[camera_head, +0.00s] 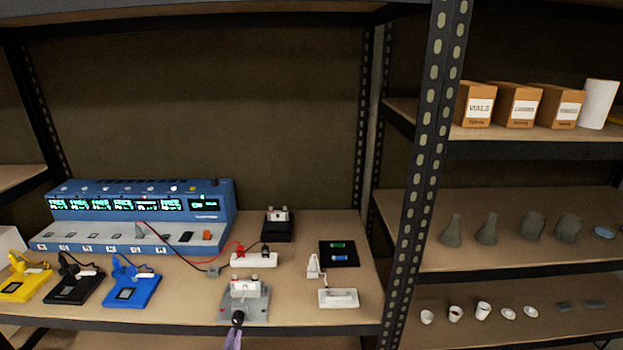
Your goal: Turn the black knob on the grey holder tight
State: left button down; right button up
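The grey holder (256,306) stands at the front edge of the shelf board, with a white block (244,288) on top. Its black knob (238,317) is on the front side, facing me. A small purple-grey part at the bottom edge, just below the knob, looks like the fingertips of my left gripper (233,340). It is close to the knob or touching it; I cannot tell which. The rest of this gripper is cut off by the frame, and its opening cannot be made out. My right gripper is not in view.
A blue charger-like station (140,208) stands at the back left. Yellow (22,284), black (74,289) and blue (132,291) devices lie in front of it. A white tray (338,298) is right of the holder. A metal post (432,150) rises farther right.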

pick_arm(q)
jog(key=shift+a+p, duration=0.2)
jog(key=shift+p, duration=0.35)
dwell(0.7)
